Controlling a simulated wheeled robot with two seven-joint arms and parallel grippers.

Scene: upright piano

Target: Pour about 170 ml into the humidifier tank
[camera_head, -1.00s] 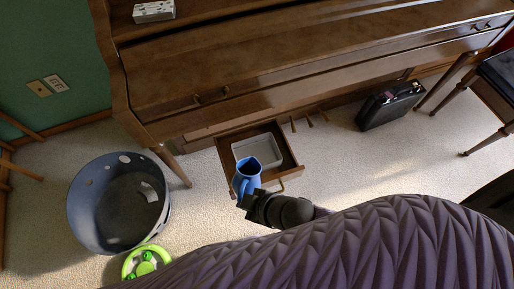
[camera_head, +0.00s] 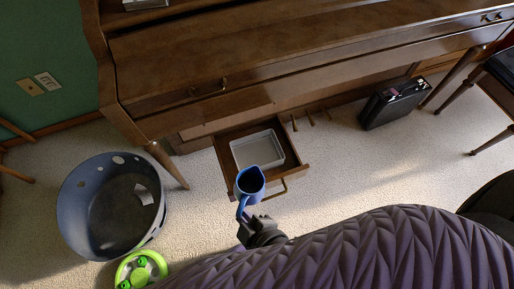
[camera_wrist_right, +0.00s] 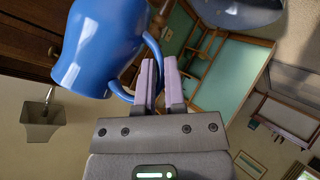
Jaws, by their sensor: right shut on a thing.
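A blue pitcher (camera_head: 250,183) with a dark open mouth is at the front edge of a pulled-out wooden drawer in the head view. My right gripper (camera_head: 246,222) is shut on its handle, and the pitcher is held in the air. In the right wrist view the blue pitcher (camera_wrist_right: 98,45) fills the upper left, its handle between the fingers of the gripper (camera_wrist_right: 158,78). A shallow pale rectangular tray (camera_head: 236,151), seemingly the humidifier tank, lies in the drawer just beyond the pitcher. I see no stream, and the liquid level cannot be told. My left gripper is out of view.
The wooden drawer (camera_head: 297,160) juts from under the piano (camera_head: 290,55). A grey round bin (camera_head: 75,225) and a green wheel-like thing (camera_head: 140,268) are on the carpet at left. A black case (camera_head: 393,103) stands at right. Carpet right of the drawer is clear.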

